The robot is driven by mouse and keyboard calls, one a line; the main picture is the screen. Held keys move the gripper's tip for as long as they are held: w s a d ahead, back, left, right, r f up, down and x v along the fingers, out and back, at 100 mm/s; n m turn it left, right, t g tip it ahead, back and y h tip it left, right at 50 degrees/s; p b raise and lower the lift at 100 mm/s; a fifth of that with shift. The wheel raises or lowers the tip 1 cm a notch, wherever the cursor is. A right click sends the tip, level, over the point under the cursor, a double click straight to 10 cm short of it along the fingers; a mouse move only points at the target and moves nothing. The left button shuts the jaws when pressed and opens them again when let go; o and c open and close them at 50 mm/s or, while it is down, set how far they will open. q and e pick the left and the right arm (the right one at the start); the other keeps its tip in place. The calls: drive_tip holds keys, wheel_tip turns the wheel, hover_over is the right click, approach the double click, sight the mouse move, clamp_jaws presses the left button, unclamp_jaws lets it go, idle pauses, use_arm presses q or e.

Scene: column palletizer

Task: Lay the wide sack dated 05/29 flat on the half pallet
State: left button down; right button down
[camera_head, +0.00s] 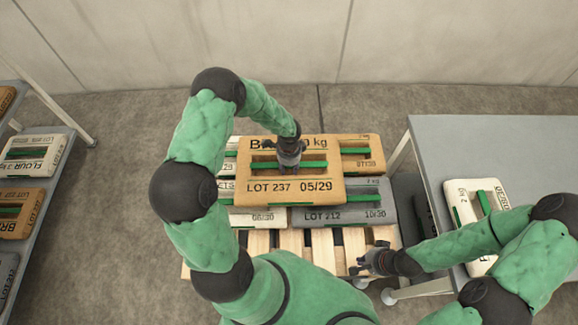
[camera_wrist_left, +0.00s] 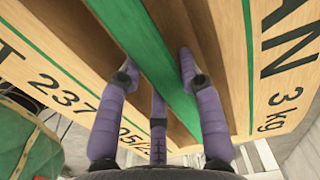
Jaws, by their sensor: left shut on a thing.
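The wide tan sack dated 05/29 (camera_head: 265,188), marked LOT 237, lies level above or on other sacks over the half pallet (camera_head: 322,245); the head view does not show clearly whether it touches them. My left gripper (camera_head: 289,160) is shut on its green middle strip from above. In the left wrist view, purple fingers (camera_wrist_left: 160,85) straddle the green strip of the tan sack (camera_wrist_left: 230,50). My right gripper (camera_head: 364,263) is empty, its fingers apart, over the pallet's front right part.
A grey sack, LOT 212 (camera_head: 345,214), a white sack (camera_head: 262,219) and another tan sack (camera_head: 362,150) lie on the pallet. The front slats are bare. A grey table with a white sack (camera_head: 461,200) stands right. A shelf with several sacks (camera_head: 32,153) stands left.

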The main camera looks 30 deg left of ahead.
use_arm(q)
drive_tip(key=shift+w+a+f+b, duration=0.1)
drive_tip(key=shift+w+f+b, duration=0.15)
drive_tip(key=shift+b, duration=0.15)
use_arm(e)
drive_tip(key=shift+f, duration=0.4)
use_arm(q)
drive_tip(key=c, duration=0.8)
unclamp_jaws()
drive_tip(key=shift+s+f, duration=0.15)
drive_tip(key=shift+s, duration=0.15)
use_arm(e)
drive_tip(key=shift+r, duration=0.1)
